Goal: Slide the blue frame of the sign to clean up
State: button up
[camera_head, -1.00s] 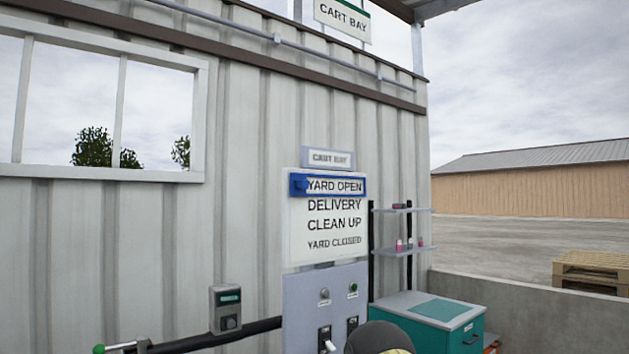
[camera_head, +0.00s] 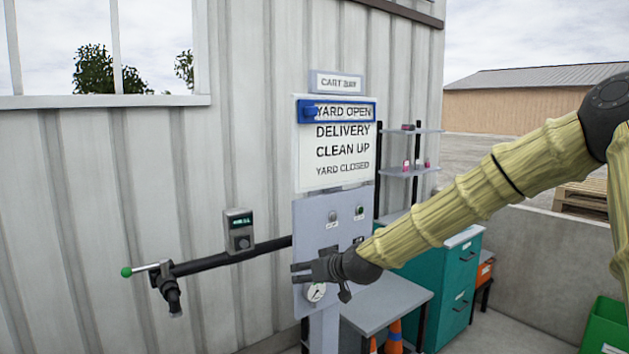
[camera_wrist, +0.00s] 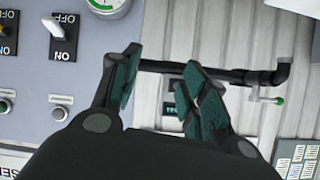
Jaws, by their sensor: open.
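The white sign (camera_head: 306,170) on the wall lists YARD OPEN, DELIVERY, CLEAN UP and YARD CLOSED. The blue frame (camera_head: 373,111) surrounds the top line, YARD OPEN. A darker blue block (camera_head: 309,112) is at the frame's left end. CLEAN UP is the third line, below DELIVERY. My gripper (camera_head: 295,273) is below the sign, in front of the grey panel, pointing left. In the wrist view my gripper (camera_wrist: 160,72) is open, with nothing between its green-padded fingers.
The grey panel (camera_head: 306,225) below the sign has buttons, switches and a gauge (camera_head: 316,291). A dark pipe (camera_head: 215,259) with a green-tipped lever (camera_head: 127,271) and small meter (camera_head: 239,231) runs left. Shelves (camera_head: 411,172) and a teal cabinet (camera_head: 455,290) stand right.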

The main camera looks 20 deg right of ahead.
jog(key=w+d+r+t+y+p, duration=0.1)
jog(key=d+r, duration=0.1)
jog(key=r, duration=0.9)
jog(key=w+d+r+t, duration=0.1)
jog(key=d+r+t, duration=0.1)
jog(key=r, duration=1)
jog(key=n+t+y+p, duration=0.1)
jog(key=n+t+p, duration=0.1)
send_near(315, 109)
jog(key=shift+p+x, duration=1.95)
jog(key=shift+x, duration=3)
jog(key=shift+c, duration=0.2)
grip_shut()
